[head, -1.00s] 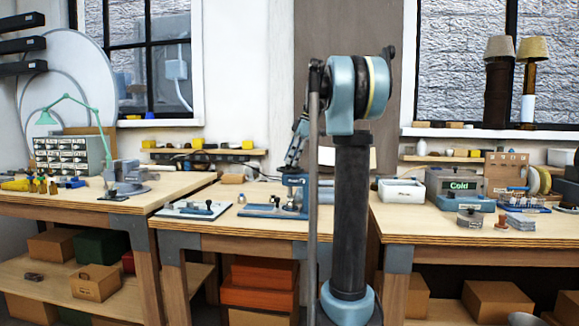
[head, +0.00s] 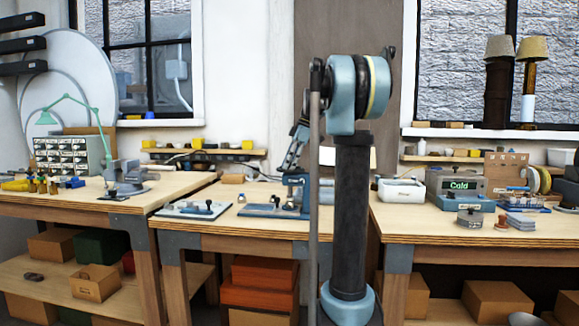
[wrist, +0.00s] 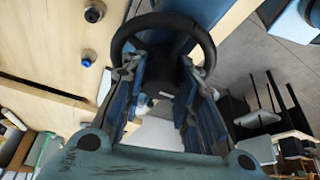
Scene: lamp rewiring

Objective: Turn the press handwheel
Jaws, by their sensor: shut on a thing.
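The press handwheel (wrist: 166,19) shows in the wrist view as a thick black ring at the top, above the blue press body (wrist: 190,8). My gripper (wrist: 158,66) has one finger on each side of the image, both reaching up to the wheel's lower part. It is shut on the handwheel; the exact contact is partly hidden by the fingers. The wheel and my fingertips cannot be made out there.
A blue plate fixture (head: 262,210) and a white-based one (head: 195,208) lie left of the press. A white bin (head: 401,191) and the box with the "Cold" display (head: 458,186) stand on the right bench. Small knobs (wrist: 94,14) lie on the wood beside the press.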

